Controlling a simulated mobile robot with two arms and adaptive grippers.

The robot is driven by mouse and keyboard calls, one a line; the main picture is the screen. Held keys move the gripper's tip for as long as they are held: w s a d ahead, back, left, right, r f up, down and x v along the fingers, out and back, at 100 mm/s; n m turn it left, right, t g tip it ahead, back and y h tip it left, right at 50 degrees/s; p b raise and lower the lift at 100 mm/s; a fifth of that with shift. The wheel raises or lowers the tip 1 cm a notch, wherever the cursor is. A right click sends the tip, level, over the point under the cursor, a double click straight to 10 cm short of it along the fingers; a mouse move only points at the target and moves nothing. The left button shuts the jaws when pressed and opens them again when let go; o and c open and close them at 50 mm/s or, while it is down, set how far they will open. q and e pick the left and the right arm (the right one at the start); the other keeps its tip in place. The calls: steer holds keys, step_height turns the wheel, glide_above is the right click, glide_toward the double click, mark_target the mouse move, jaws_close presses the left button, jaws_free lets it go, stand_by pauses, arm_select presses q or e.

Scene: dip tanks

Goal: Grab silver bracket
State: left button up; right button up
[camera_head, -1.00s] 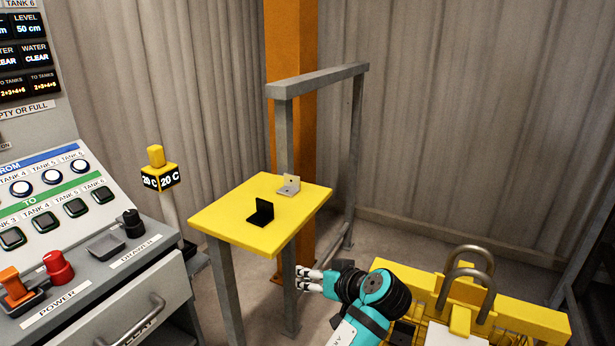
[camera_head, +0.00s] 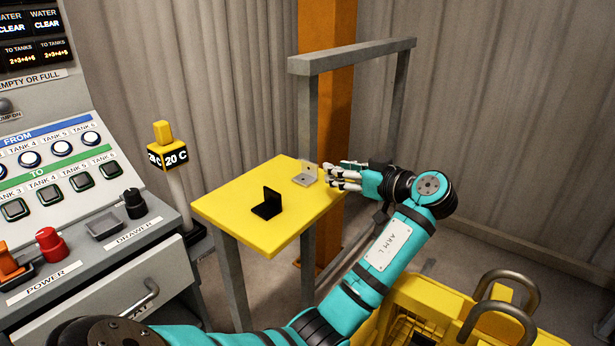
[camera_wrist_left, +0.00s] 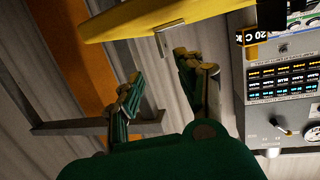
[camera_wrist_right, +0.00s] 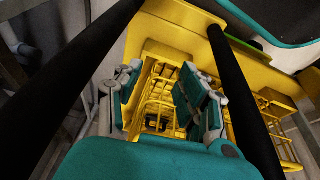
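The silver bracket (camera_head: 304,179), a small L-shape, stands near the far right edge of a yellow table (camera_head: 232,206). A black bracket (camera_head: 267,207) stands on the same table, nearer the front. My left gripper (camera_head: 329,174) is at the table's right edge, just right of the silver bracket, with its fingers pointing at it. In the left wrist view, the silver bracket (camera_wrist_left: 169,38) is ahead of the spread fingers (camera_wrist_left: 158,67), and nothing is between them. My right gripper (camera_wrist_right: 160,77) shows only in its wrist view, open and empty above a yellow frame.
A control panel (camera_head: 60,190) with a drawer stands left of the table. A yellow-topped "20 C" post (camera_head: 176,190) is between them. A grey rail frame (camera_head: 350,57) and an orange column (camera_head: 327,110) stand behind. A yellow basket with grey handles (camera_head: 508,300) is at lower right.

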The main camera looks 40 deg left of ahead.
mark_target(314, 164)
arm_select(q)
steer(key=x, duration=0.3)
steer(key=shift+s+a, duration=0.1)
steer(key=shift+a, duration=0.15)
steer(key=x, duration=0.3)
steer(key=b+x, duration=0.1)
steer(key=shift+s+a, duration=0.25)
steer(key=shift+s, duration=0.05)
steer(key=shift+a, duration=0.15)
jaws_close()
arm_select(e)
steer(key=shift+w+a+f+t, duration=0.1)
steer(key=shift+w+f+t, duration=0.1)
steer(key=shift+w, duration=0.2)
steer(key=shift+w+a+f+t, duration=0.1)
steer(key=shift+w+t, duration=0.1)
steer(key=shift+w, duration=0.15)
